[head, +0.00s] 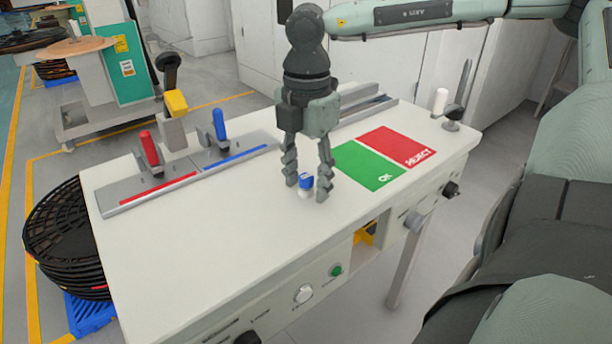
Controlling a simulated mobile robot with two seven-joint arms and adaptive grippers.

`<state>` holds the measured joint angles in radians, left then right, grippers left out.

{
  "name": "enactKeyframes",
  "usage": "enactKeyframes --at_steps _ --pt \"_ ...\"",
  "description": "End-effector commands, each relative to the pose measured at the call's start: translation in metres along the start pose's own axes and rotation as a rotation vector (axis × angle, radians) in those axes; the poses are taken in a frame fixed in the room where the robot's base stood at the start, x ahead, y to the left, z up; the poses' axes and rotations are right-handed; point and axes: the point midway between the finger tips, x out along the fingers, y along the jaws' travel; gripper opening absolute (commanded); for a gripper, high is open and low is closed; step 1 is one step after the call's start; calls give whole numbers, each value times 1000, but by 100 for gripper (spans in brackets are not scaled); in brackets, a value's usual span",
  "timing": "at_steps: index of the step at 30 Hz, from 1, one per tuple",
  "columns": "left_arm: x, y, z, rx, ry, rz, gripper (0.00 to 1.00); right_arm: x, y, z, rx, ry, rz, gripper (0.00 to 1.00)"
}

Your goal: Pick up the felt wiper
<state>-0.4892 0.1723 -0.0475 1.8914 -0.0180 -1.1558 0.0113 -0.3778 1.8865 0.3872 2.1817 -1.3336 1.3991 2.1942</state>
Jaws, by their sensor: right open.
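A small object with a blue top and a white lower part (306,182), which looks like the felt wiper, stands on the white bench top (220,240). My right gripper (308,187) points down over it, with one finger on each side. The gripper is open, and gaps show between the fingers and the object. The fingers hide a little of its sides. My left gripper is out of view.
A green OK and red REJECT mat (372,181) lies just right of the gripper. A rail with red and blue handled clamps (190,181) lies to the left. A white cylinder (440,101) stands at the right end. The bench's front left is clear.

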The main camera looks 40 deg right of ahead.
Motion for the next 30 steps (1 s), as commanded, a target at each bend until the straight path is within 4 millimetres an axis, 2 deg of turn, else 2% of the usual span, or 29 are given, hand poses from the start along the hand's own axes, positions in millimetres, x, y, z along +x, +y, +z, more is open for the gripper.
enactKeyframes --at_steps 8,19,30 --pt "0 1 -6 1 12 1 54 3 0 0 0 0 1 45" --pt "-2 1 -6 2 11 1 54 3 0 0 0 1 1 0" --pt "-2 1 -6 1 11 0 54 -2 1 0 0 0 3 0"
